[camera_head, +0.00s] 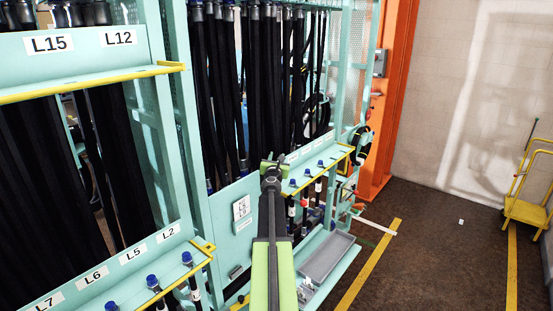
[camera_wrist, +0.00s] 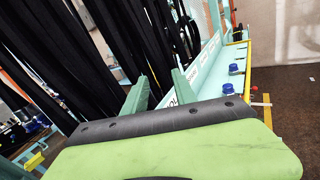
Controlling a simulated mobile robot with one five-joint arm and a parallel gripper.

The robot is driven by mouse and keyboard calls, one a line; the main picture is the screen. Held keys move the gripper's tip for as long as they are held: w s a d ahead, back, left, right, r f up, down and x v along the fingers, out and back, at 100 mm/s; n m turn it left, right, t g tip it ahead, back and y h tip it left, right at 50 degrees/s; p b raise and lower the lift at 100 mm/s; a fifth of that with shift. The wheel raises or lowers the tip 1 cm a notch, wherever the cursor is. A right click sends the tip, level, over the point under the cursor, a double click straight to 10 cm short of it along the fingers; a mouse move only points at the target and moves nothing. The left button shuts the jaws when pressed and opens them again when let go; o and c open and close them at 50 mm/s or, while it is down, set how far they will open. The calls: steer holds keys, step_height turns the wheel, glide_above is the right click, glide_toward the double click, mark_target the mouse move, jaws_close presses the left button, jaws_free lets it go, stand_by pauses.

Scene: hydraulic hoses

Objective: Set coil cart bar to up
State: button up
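My gripper (camera_head: 274,165) is at the end of my green and black arm, in front of the teal hose rack in the head view. In the wrist view its two green fingers (camera_wrist: 160,80) stand apart with nothing between them. I cannot make out for sure a coil cart or its bar. A yellow cart (camera_head: 525,210) with upright rails stands at the far right of the head view, cut by the edge. My gripper is far from it.
The teal rack (camera_head: 233,215) holds many black hoses (camera_head: 205,90) and has yellow-edged shelves with blue-capped fittings (camera_head: 187,258). A grey tray (camera_head: 328,257) sits low beside my arm. An orange post (camera_head: 392,100) stands behind.

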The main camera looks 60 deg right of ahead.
steer(key=shift+s, duration=0.1)
jaws_close()
steer(key=c, duration=0.7)
jaws_free()
steer(key=o, duration=0.7)
